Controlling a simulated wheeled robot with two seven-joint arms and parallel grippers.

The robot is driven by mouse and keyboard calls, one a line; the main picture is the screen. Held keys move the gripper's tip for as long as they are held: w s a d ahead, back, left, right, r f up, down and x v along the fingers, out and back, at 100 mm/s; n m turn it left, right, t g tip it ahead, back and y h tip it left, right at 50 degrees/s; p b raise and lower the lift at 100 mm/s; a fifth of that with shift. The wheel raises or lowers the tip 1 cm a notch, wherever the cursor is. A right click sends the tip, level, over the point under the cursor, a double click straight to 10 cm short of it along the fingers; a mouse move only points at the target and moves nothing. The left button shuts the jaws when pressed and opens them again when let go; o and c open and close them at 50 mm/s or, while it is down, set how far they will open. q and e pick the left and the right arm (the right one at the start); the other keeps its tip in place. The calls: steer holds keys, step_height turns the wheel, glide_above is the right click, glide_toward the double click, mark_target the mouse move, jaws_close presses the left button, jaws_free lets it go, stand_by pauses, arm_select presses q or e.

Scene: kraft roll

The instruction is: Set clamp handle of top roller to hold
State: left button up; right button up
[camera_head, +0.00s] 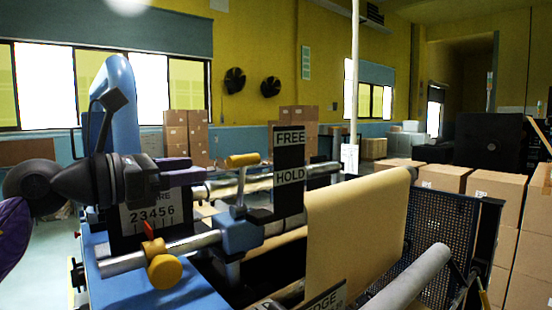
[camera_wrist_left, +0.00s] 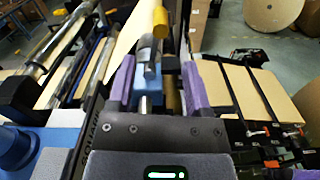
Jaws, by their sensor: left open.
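The clamp handle (camera_head: 243,160) has a yellow grip on a metal lever that rises from a blue block (camera_head: 240,232) on the roller bar. It stands roughly upright beside a black plate marked FREE above and HOLD below (camera_head: 290,176). My left gripper (camera_head: 196,176), with purple fingers, is just left of the lever in the head view. In the left wrist view, the left gripper (camera_wrist_left: 158,72) is open, and the yellow grip (camera_wrist_left: 161,18) shows beyond the gap between the fingers. Contact cannot be told.
A second yellow knob (camera_head: 164,271) with a red pointer sits on the lower bar by a number scale (camera_head: 155,216). Kraft paper (camera_head: 355,225) hangs right of the plate. Cartons (camera_head: 500,185) stand at right. A large paper roll (camera_wrist_left: 272,12) lies beyond in the wrist view.

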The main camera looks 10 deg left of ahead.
mark_target(241, 161)
arm_select(q)
steer(key=shift+w+d+r+p, duration=0.25)
steer(key=shift+w+d+p, duration=0.2)
steer(key=shift+d, duration=0.05)
steer(key=p+x, duration=0.4)
steer(key=x, duration=0.4)
steer(key=shift+w+f+p, duration=0.15)
steer(key=shift+p, duration=0.15)
steer(key=shift+f, duration=0.1)
jaws_close()
stand_by(0.4)
